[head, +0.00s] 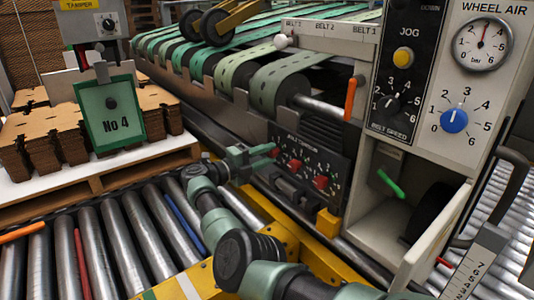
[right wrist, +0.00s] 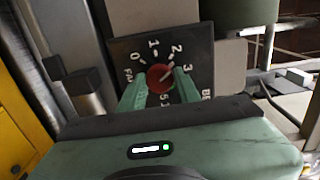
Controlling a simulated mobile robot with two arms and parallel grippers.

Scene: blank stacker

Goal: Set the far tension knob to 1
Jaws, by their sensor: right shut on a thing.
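The tension panel (head: 307,190) with red knobs sits low on the machine's side in the head view. My right gripper (head: 269,157) is at its left end, at the far knob. In the right wrist view the far knob (right wrist: 160,77) is red, on a black dial (right wrist: 135,48) with white numbers 0 to 3 and more below. My right gripper (right wrist: 160,92) is shut on this knob, one finger on each side. A pale pointer mark on it seems to face between 2 and 3. The fingers hide the lower dial. My left gripper is not in view.
Two other red knobs, a middle one (head: 295,164) and a near one (head: 320,183), sit along the panel. A roller conveyor (head: 118,245) runs below left. Cardboard blanks (head: 42,145) lie on a pallet. A yellow block (head: 328,223) stands close to the panel.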

